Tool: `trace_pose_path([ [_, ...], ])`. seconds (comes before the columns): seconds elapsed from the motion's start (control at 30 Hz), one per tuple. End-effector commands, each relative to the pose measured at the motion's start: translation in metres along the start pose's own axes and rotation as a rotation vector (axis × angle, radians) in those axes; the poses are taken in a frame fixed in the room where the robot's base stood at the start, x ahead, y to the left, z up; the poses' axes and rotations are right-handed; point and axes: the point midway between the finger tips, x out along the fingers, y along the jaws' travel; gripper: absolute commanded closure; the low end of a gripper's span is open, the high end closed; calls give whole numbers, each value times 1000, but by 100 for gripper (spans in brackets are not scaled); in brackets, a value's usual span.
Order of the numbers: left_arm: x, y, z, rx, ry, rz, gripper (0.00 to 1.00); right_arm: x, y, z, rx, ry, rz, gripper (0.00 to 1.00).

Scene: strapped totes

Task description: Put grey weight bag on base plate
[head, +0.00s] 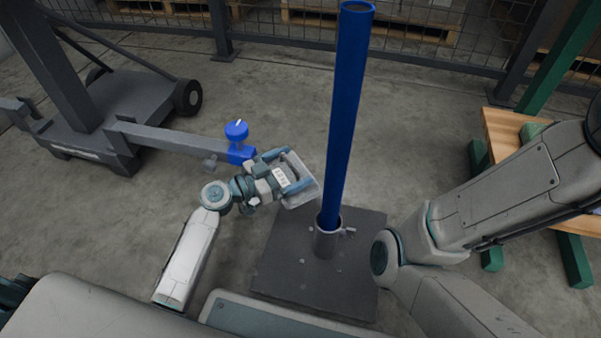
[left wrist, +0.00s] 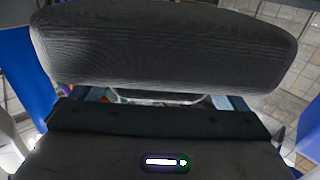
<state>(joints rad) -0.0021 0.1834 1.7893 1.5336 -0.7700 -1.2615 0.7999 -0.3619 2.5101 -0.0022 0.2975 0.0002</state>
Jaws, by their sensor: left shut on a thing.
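The grey weight bag (head: 301,193) is held in my left gripper (head: 282,177), just left of the blue pole. The bag fills the upper part of the left wrist view (left wrist: 165,48) as a dark grey padded shape. My left gripper is shut on it. The dark square base plate (head: 283,257) lies on the floor below and to the right of the bag. A blue pole (head: 345,110) stands upright in a socket (head: 327,240) on the plate. The bag is near the plate's far left corner; its height above it is hard to judge. My right gripper is out of view.
A grey wheeled stand (head: 125,105) at the left reaches an arm with a blue knob (head: 237,130) close to my left gripper. A wooden bench (head: 515,140) with green legs stands at the right. A mesh fence (head: 270,20) runs behind.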

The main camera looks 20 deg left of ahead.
Motion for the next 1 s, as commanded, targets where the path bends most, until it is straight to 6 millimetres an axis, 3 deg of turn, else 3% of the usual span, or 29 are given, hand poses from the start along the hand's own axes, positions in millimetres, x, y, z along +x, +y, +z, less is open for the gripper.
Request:
trace_pose_path([
  [0.03,0,0,18,-1,3,-1,63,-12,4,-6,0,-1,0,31],
  [0.1,1,0,34,-1,4,0,63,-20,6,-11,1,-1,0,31],
  [0.3,1,0,69,1,5,0,63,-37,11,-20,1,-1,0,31],
  [0.63,1,0,88,1,5,0,63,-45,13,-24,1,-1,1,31],
  [0.87,1,0,121,2,4,0,63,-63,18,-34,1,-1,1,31],
  [1.0,1,0,126,3,5,0,63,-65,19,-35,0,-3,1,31],
])
